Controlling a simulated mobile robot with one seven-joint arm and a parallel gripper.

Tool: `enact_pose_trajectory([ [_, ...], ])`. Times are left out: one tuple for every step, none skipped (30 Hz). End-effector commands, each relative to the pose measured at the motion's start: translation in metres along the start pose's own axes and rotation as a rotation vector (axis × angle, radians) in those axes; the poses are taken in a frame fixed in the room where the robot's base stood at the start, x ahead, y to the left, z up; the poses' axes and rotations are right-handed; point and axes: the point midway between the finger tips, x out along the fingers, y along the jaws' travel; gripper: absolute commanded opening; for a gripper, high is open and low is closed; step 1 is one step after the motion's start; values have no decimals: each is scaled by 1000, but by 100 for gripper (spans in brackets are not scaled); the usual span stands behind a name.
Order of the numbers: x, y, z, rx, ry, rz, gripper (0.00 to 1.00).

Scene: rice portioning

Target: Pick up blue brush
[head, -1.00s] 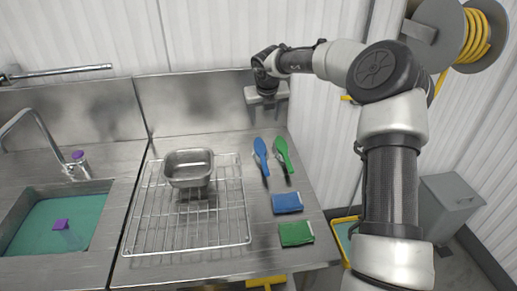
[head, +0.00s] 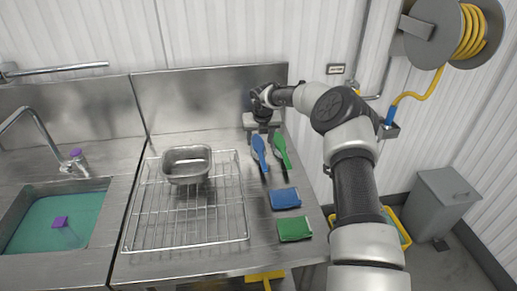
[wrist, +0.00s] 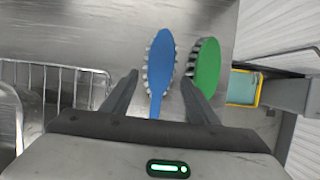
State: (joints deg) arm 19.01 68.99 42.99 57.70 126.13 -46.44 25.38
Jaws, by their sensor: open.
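The blue brush (head: 259,152) lies on the steel counter, right of the wire rack, with its handle toward the back panel of the counter hidden or unclear near my gripper. It also shows in the wrist view (wrist: 160,62), between my two fingers. My gripper (head: 262,130) is open above the counter's back part, near the blue brush. In the wrist view my gripper (wrist: 158,88) has its fingers spread on either side of the blue brush, without visible contact. The green brush (wrist: 207,68) lies just right of the blue one, close to the right finger.
A wire rack (head: 140,225) carrying a metal pan (head: 187,164) stands left of the brushes. A blue sponge (head: 285,198) and a green sponge (head: 295,229) lie in front. The sink (head: 30,205) is at the left. The back panel (head: 200,100) rises close behind my gripper.

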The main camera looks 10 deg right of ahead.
Motion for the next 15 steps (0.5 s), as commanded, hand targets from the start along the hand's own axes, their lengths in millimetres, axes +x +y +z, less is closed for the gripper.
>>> enact_pose_trajectory([
  [9, 2, -1, 0, 3, 1, 54],
  [14, 1, -1, 0, 3, 1, 54],
  [20, 2, -2, -1, 3, 0, 54],
  [24, 2, -2, 1, 2, 1, 54],
  [28, 2, -1, 1, 2, 1, 54],
  [32, 1, -1, 2, 1, 1, 54],
  [34, 1, -1, 1, 1, 1, 54],
  [36, 1, -1, 0, 1, 0, 54],
  [37, 1, -1, 0, 0, 0, 54],
  [37, 1, 0, 0, 0, 0, 54],
  [38, 1, 0, 0, -1, 0, 54],
  [37, 0, 0, -1, -1, 0, 54],
  [37, 0, 0, -1, -1, 0, 54],
  [37, 0, 0, -1, -1, 0, 54],
  [37, 0, 0, -1, -1, 0, 54],
])
